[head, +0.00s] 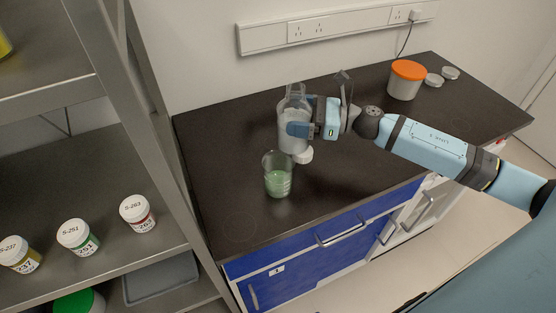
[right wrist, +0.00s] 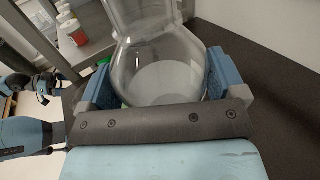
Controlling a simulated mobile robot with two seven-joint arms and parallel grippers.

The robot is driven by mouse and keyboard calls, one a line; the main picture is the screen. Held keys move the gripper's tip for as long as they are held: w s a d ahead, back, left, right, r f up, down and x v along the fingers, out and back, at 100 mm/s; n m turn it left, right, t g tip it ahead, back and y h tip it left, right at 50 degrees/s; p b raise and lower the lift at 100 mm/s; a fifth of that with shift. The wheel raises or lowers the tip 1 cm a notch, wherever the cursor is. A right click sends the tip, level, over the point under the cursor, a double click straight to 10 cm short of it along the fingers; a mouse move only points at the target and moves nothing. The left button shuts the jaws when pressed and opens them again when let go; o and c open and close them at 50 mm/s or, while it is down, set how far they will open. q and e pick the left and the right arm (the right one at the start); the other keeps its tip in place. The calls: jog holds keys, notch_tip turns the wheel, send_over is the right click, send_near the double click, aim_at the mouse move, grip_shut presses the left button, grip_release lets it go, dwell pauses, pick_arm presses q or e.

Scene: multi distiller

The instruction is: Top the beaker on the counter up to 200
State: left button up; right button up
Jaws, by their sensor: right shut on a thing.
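The beaker (head: 277,178) stands upright on the dark counter (head: 222,212), with green liquid in its lower part; I cannot read its marks. My right gripper (head: 297,128) is shut on a clear glass vessel (head: 291,108) and holds it behind the beaker, close to it in the picture. In the right wrist view the glass vessel (right wrist: 165,60) sits between the two blue fingers, with a rounded body and a narrower neck. A pale area shows inside it. My left gripper is outside the head view; a small dark arm end at the left of the right wrist view is unclear.
A white tub with an orange lid (head: 405,80) and two pale lids (head: 434,80) stand at the counter's far right. A small white round thing (head: 303,156) shows below the vessel. Labelled jars (head: 137,212) stand on the metal shelf at left. The counter's front left is clear.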

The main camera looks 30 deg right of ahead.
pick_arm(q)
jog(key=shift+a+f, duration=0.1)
pick_arm(e)
jog(key=shift+r+n, duration=0.25)
jog(key=shift+n, duration=0.05)
